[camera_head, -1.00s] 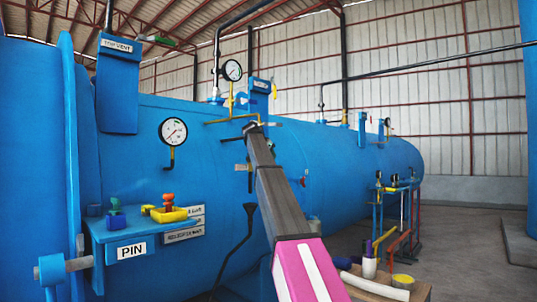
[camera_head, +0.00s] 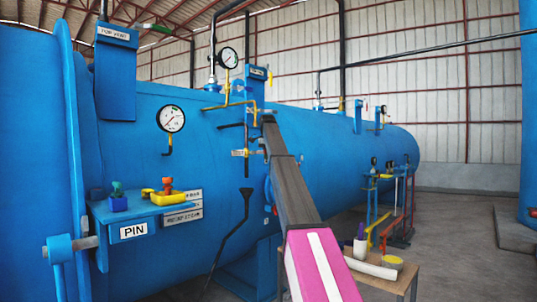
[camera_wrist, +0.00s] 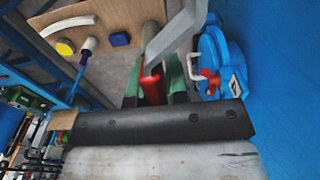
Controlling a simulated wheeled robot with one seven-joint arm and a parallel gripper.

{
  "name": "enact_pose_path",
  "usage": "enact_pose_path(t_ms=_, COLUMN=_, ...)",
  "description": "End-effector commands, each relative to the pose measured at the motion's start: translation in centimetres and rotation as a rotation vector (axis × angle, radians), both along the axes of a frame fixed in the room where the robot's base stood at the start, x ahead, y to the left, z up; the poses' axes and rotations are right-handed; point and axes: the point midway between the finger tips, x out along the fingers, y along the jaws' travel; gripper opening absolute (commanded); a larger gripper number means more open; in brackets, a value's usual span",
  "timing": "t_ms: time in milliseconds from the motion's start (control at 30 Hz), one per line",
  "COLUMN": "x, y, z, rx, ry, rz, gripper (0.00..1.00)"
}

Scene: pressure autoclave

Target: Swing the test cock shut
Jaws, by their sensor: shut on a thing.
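In the wrist view, my gripper (camera_wrist: 153,86) has two green fingers closed around a red grip (camera_wrist: 151,89). A grey bar crosses just above and partly covers it. The red grip looks like the test cock's handle, but its lever angle is unclear. In the head view, a small cock on yellow pipework (camera_head: 246,153) sits on the blue vessel's side, above a black funnel and drain pipe (camera_head: 246,195). The end of my arm is just right of this pipework. My fingertips and the red grip are hidden there.
The blue vessel (camera_head: 330,150) fills the middle. A pressure gauge (camera_head: 171,118) and a shelf marked PIN (camera_head: 150,212) are at left.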

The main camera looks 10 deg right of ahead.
Motion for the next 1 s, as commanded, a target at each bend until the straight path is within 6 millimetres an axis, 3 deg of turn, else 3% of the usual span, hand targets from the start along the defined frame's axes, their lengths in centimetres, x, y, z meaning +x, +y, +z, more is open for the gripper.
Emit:
enact_pose_path(t_ms=667, x=-0.11, y=0.11, z=-0.87, rx=0.055, ry=0.036, rz=0.000, gripper=0.00)
enact_pose_path(t_ms=700, x=-0.11, y=0.11, z=-0.88, rx=0.055, ry=0.036, rz=0.000, gripper=0.18)
enact_pose_path(t_ms=767, x=-0.11, y=0.11, z=-0.89, rx=0.055, ry=0.036, rz=0.000, gripper=0.38)
enact_pose_path(t_ms=1000, x=-0.08, y=0.10, z=-0.78, rx=0.054, ry=0.035, rz=-0.001, gripper=0.40)
